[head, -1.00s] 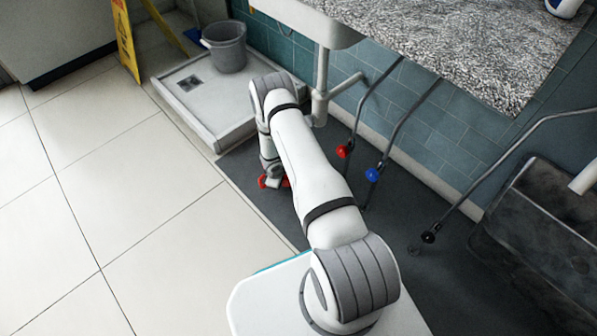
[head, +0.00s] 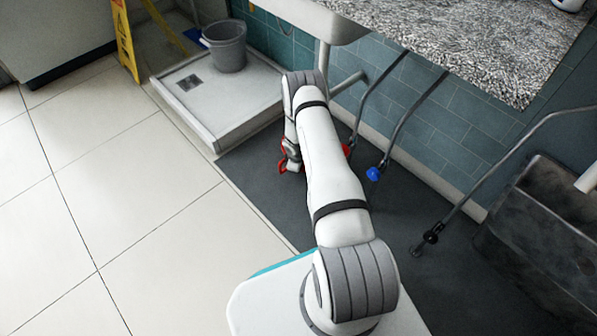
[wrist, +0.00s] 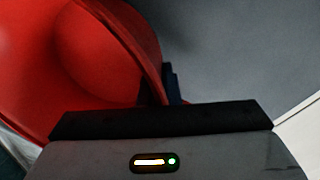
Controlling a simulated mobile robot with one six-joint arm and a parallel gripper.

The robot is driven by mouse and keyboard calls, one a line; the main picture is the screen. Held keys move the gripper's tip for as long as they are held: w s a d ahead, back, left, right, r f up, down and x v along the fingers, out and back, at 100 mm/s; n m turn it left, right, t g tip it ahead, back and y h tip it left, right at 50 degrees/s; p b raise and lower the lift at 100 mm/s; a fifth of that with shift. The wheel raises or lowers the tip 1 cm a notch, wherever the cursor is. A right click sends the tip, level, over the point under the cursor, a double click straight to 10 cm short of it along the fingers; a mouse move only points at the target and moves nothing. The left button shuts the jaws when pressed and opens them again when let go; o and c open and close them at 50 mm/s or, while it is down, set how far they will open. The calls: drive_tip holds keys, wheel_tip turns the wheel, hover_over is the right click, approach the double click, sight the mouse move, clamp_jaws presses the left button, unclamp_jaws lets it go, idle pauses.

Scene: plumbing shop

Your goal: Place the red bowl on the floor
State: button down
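The red bowl (wrist: 110,40) fills the upper left of the wrist view, tilted, with its rim running down to the fingers. My gripper (wrist: 165,92) appears shut on that rim, with a dark finger showing on the right side of it. In the head view only small red parts of the bowl (head: 283,167) show beside my wrist, above the dark grey floor strip (head: 262,198). My arm hides the rest. The gap between bowl and floor cannot be judged.
A shower tray with a grey bucket (head: 225,46) stands at the back left, near a yellow sign (head: 125,40). Pipes with red (head: 347,151) and blue (head: 373,174) ends hang right of my arm. A dark basin (head: 545,225) is at right. Pale tiles (head: 150,215) are clear.

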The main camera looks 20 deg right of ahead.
drive_tip(key=shift+w+d, duration=0.15)
drive_tip(key=shift+d, duration=0.2)
drive_tip(key=shift+f+b, duration=1.4)
drive_tip(key=shift+f, duration=0.55)
drive_tip(key=c, duration=1.6)
unclamp_jaws()
drive_tip(key=shift+r, duration=0.1)
drive_tip(key=r+p, duration=0.1)
drive_tip(key=r, duration=0.3)
drive_tip(key=s+a+r+p, duration=0.1)
drive_tip(key=r+p, duration=0.1)
drive_tip(key=r, duration=0.2)
drive_tip(key=s+r+p, duration=0.1)
drive_tip(key=r, duration=0.3)
drive_tip(key=shift+a+p, duration=0.35)
drive_tip(key=shift+p, duration=0.05)
drive_tip(key=shift+s, duration=0.1)
